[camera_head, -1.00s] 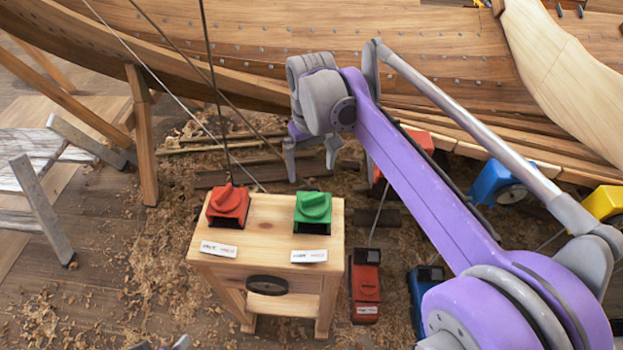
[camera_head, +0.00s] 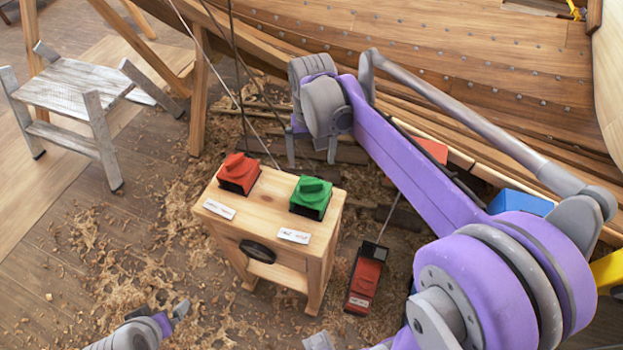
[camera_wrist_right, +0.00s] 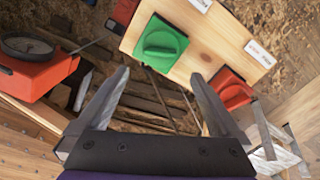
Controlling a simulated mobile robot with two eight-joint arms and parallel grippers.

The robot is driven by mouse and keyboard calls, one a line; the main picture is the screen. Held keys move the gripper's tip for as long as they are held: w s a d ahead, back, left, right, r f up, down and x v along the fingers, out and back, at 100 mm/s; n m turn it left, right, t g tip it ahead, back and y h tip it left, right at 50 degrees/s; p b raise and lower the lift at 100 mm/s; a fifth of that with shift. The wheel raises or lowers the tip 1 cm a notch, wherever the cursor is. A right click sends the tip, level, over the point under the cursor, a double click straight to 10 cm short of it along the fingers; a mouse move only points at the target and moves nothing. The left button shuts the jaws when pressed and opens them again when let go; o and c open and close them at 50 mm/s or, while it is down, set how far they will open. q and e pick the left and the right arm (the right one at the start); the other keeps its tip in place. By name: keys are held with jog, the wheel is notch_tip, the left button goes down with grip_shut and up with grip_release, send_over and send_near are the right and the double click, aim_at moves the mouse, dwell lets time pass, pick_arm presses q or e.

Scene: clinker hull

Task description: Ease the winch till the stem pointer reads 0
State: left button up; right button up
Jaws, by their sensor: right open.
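A red winch knob block (camera_head: 240,170) and a green one (camera_head: 311,192) sit on a small wooden stand (camera_head: 262,205). White labels lie in front of them, too small to read. My right gripper (camera_head: 311,150) is open and empty, just behind the stand beyond the green block. In the right wrist view, its fingers (camera_wrist_right: 160,75) are spread, with the green knob (camera_wrist_right: 162,45) ahead and the red knob (camera_wrist_right: 235,92) to the right. A round dial (camera_wrist_right: 28,45) sits on a red box; its reading is not legible. My left gripper (camera_head: 159,314) is at the bottom left, fingers apart, empty.
The planked hull (camera_head: 440,80) runs behind my right arm. Taut lines run up from behind the stand. A red device (camera_head: 365,280) stands on the floor at right. A pale step stool (camera_head: 75,90) is at left. Shavings litter the open floor.

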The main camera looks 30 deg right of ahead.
aim_at(311, 183)
notch_tip(311, 183, down, 10)
jog(key=shift+f+b, duration=0.1)
jog(key=shift+b, duration=0.25)
jog(key=c, duration=1.2)
jog(key=n, duration=0.4)
jog(key=shift+b, duration=0.35)
jog(key=shift+n, duration=2)
